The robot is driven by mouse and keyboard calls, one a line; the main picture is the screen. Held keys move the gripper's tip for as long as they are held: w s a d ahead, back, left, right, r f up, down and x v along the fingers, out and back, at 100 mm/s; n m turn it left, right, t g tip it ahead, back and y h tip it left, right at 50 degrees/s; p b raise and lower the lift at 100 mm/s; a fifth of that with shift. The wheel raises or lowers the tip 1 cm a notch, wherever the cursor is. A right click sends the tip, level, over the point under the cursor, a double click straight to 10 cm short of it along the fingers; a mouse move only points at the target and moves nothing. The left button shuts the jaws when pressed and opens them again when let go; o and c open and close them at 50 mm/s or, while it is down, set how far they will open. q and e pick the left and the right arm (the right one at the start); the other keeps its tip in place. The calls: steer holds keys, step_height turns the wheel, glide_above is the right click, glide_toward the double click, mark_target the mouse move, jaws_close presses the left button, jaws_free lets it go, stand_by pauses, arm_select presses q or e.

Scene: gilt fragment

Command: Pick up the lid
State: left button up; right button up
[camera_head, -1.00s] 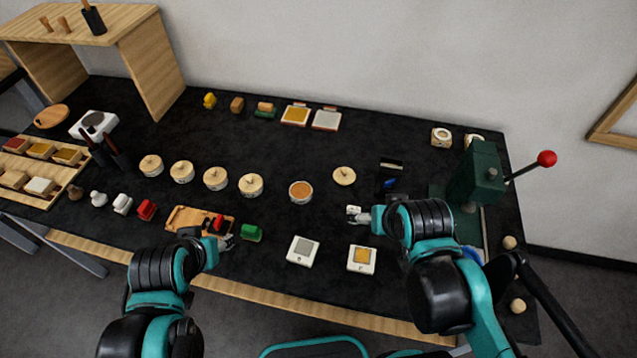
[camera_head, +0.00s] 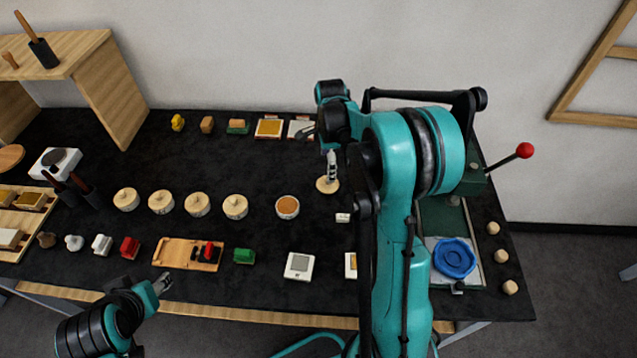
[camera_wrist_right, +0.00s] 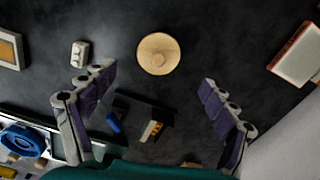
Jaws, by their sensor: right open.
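The lid, a round pale wooden disc with a small knob (camera_head: 327,186), lies on the black tabletop right of the open jar with orange contents (camera_head: 287,207). In the right wrist view the lid (camera_wrist_right: 158,50) lies just beyond the gap between the fingers. My right gripper (camera_head: 332,168) points down above the lid and hides part of it in the head view. Its fingers (camera_wrist_right: 157,85) are spread wide with nothing between them. My left gripper (camera_head: 163,284) is low at the table's front edge, away from the lid; its jaw opening is too small to judge.
Several lidded jars (camera_head: 197,204) stand in a row to the left. A small white block (camera_head: 343,217) lies in front of the lid. A green press (camera_head: 474,175) with a red-knobbed lever and a blue dish (camera_head: 454,258) are at right. Bare table surrounds the lid.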

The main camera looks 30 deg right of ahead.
step_height(320, 180, down, 8)
steer(key=b, duration=0.2)
steer(key=shift+s+r+b, duration=0.1)
steer(key=shift+r+b, duration=0.05)
steer(key=shift+b, duration=0.25)
steer(key=shift+r, duration=0.1)
steer(key=c, duration=1)
